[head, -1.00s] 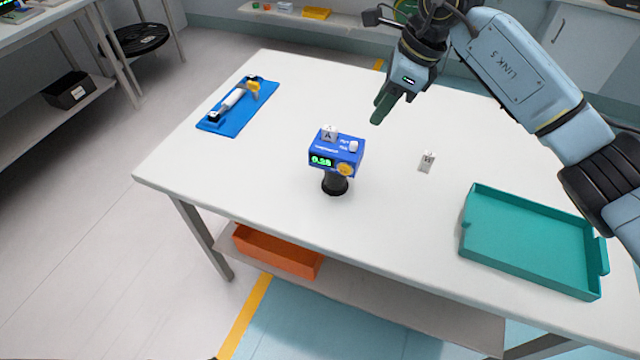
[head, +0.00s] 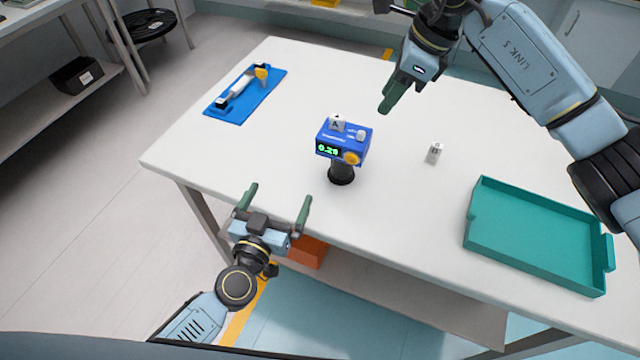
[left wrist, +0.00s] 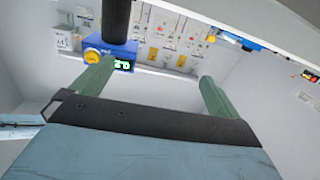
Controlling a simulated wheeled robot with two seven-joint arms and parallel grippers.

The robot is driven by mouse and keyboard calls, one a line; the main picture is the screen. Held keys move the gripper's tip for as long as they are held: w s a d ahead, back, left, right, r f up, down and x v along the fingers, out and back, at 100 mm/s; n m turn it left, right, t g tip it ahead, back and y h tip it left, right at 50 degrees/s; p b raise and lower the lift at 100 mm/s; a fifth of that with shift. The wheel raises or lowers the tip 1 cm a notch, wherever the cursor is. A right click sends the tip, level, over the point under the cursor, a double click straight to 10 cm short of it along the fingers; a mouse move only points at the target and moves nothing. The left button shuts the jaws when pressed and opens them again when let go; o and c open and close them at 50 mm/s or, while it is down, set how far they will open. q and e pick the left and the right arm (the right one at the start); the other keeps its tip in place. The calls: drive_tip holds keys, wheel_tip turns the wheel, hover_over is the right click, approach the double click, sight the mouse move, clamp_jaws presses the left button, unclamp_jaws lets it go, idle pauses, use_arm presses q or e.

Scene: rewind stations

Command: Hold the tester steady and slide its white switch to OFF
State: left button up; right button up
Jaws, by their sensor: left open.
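The blue tester (head: 343,142) stands on a black round pedestal (head: 341,174) near the middle of the white table. Its green display is lit, with a yellow knob on its front. A white block marked A and a small white switch (head: 361,135) sit on its top; the switch's setting is too small to read. The tester also shows upside down in the left wrist view (left wrist: 117,51). My left gripper (head: 277,195) is open and empty at the table's front edge, short of the tester. My right gripper (head: 391,96) hangs above the table behind the tester; its finger gap is not visible.
A teal tray (head: 540,282) is at the right, and a blue mat with a white-and-yellow tool (head: 232,114) at the back left. An orange bin (head: 308,252) is under the table.

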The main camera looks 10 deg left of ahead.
use_arm(q)
drive_tip(key=m+h, duration=0.1)
drive_tip(key=m, duration=0.1)
approach(344, 140)
drive_tip(key=x, duration=0.4)
drive_tip(key=f+x, duration=0.1)
drive_tip(key=x, duration=0.3)
drive_tip(key=f+x, duration=0.1)
drive_tip(key=x, duration=0.3)
drive_tip(key=shift+a, duration=0.25)
